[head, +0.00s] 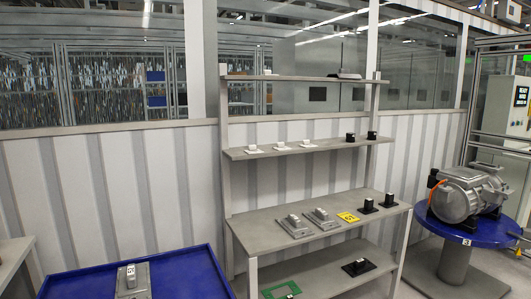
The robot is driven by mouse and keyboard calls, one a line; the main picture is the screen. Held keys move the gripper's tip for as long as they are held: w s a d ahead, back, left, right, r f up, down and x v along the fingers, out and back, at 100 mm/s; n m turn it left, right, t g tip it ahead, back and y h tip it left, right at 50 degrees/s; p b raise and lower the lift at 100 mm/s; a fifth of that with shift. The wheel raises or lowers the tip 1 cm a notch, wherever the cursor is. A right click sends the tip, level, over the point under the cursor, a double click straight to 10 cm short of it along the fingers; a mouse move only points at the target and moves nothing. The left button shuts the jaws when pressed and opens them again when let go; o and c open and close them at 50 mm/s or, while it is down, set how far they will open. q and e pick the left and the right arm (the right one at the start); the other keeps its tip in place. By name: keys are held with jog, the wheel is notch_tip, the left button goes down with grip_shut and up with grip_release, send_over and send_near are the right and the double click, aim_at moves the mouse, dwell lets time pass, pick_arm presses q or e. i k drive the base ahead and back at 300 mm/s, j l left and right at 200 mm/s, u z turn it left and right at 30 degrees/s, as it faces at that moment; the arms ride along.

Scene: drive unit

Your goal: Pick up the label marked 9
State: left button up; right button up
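A flat yellow label (348,217) with dark markings lies on the grey worktop of the shelf unit (262,229), right of the middle. The markings are too small for me to read as a 9. Two grey metal parts (321,217) lie left of it, and two small black parts with pale tops (367,206) stand right of it. A small white label with a dark mark (130,270) shows on a grey part in the blue tray at lower left. Neither of my grippers is in view.
A blue tray (196,257) fills the lower left. Upper shelves hold small white and black pieces (306,144). A green frame (281,290) and a black part (358,267) lie on the bottom shelf. A metal drive unit (467,195) sits on a round blue table (497,234) at right.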

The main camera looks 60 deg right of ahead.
aim_at(252, 149)
jog(key=k+l, duration=0.15)
jog(key=l, duration=0.2)
jog(key=k+l, duration=0.15)
jog(key=l, duration=0.15)
jog(key=k+l+z, duration=0.1)
jog(key=l, duration=0.25)
jog(key=k+l, duration=0.2)
jog(key=k+l+z, duration=0.1)
jog(key=l, duration=0.35)
jog(key=l+z, duration=0.1)
jog(key=l, duration=0.8)
jog(key=i+l, duration=0.1)
jog(key=l, duration=0.2)
jog(key=l+z, duration=0.1)
jog(key=l, duration=0.2)
jog(key=i+l, duration=0.15)
jog(key=l, duration=0.15)
